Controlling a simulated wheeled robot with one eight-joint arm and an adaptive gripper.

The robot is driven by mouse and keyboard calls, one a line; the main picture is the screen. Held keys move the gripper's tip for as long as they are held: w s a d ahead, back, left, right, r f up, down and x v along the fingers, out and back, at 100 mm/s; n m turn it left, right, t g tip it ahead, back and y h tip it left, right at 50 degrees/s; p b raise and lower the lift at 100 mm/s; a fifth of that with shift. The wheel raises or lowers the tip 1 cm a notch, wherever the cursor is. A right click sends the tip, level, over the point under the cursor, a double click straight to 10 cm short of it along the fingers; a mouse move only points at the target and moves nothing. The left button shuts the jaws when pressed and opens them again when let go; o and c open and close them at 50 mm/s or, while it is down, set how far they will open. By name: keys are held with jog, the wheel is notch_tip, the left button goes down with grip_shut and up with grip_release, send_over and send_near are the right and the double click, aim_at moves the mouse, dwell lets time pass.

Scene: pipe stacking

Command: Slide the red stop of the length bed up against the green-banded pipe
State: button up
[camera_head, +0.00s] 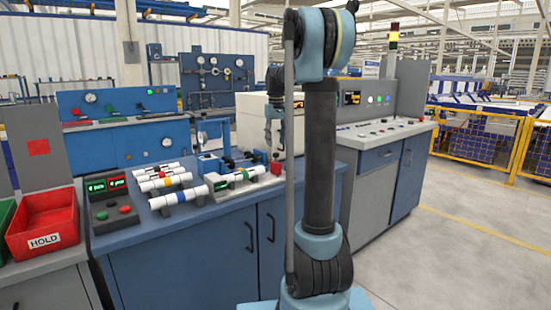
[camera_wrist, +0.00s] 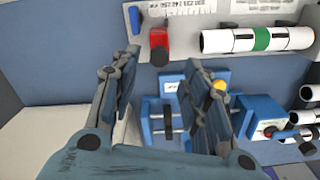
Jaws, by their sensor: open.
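The red stop (camera_wrist: 158,40) sits on the grey length bed (camera_wrist: 184,52) in the wrist view, with a black part below its red block. The green-banded pipe (camera_wrist: 225,41) lies on the bed to its right, white with dark rings. A clear gap separates stop and pipe. My gripper (camera_wrist: 160,60) is open and empty, its two fingers either side of the stop's picture position. I cannot tell its height above the stop. In the head view the stop (camera_head: 276,168) stands at the bed's right end, below my gripper (camera_head: 276,140), and the pipe (camera_head: 232,180) lies left of it.
A blue fixture (camera_wrist: 170,100) stands beside the bed, partly behind my fingers. Other banded pipes (camera_head: 164,184) lie on racks on the blue bench (camera_head: 200,225). A red HOLD bin (camera_head: 42,222) and a control box (camera_head: 112,205) stand at the left.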

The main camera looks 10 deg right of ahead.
aim_at(276, 155)
notch_tip(276, 155, down, 8)
jog(key=shift+r, duration=0.2)
grip_shut()
